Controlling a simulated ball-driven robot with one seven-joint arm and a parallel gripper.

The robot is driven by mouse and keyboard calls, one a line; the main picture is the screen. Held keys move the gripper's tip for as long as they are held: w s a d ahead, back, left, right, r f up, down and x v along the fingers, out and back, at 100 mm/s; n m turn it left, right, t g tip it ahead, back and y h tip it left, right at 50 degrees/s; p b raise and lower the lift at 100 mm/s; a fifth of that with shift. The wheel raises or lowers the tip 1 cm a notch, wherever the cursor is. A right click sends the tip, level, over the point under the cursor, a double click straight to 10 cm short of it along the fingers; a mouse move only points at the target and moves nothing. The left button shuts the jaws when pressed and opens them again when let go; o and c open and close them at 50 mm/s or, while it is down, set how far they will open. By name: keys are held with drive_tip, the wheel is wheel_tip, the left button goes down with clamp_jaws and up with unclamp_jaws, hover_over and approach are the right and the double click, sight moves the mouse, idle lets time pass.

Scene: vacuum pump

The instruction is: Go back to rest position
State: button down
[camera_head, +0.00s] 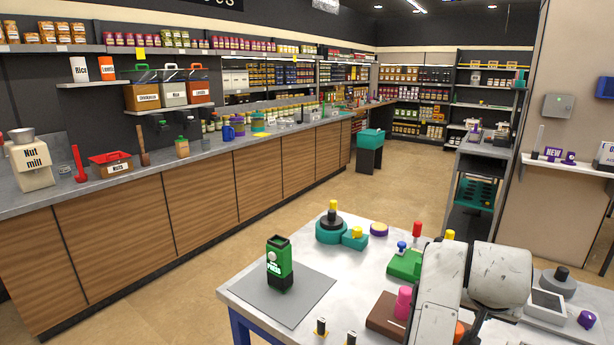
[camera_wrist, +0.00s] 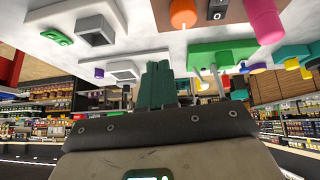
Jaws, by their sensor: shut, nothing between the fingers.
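My gripper (camera_wrist: 158,85) shows in the wrist view with its dark green fingers together and nothing between them. In the head view my white arm links stand over the right part of the white table (camera_head: 232,291), and the gripper itself is hidden behind them. A green and black box-shaped device (camera_head: 280,266) stands upright on a grey mat (camera_head: 312,296) at the table's left. My gripper is apart from it. The wrist view is upside down, with the table top along its upper part.
The table also holds a teal base with a black and yellow top (camera_head: 331,232), a green block (camera_head: 404,264), a pink knob (camera_head: 402,303) on a brown base and a grey-screened box (camera_head: 547,305). A long wooden counter (camera_head: 210,205) runs along the left. Open floor lies between.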

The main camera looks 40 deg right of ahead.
drive_tip(key=w+a+f+n+t+y, duration=0.2)
drive_tip(key=a+f+n, duration=0.4)
drive_tip(key=a, duration=0.3)
drive_tip(key=w+a+f+n+t+y, duration=0.2)
drive_tip(key=w+a+f+n, duration=0.1)
drive_tip(key=a+f+n, duration=0.4)
drive_tip(key=s+a+f+y, duration=0.1)
drive_tip(key=s+a+f, duration=0.1)
drive_tip(key=a, duration=0.4)
drive_tip(key=s+a+f+y, duration=0.2)
drive_tip(key=a, duration=0.4)
drive_tip(key=s+f+g, duration=0.4)
drive_tip(key=s+f, duration=0.2)
drive_tip(key=s, duration=0.5)
drive_tip(key=shift+d+f+g, duration=0.3)
drive_tip(key=shift+g, duration=0.1)
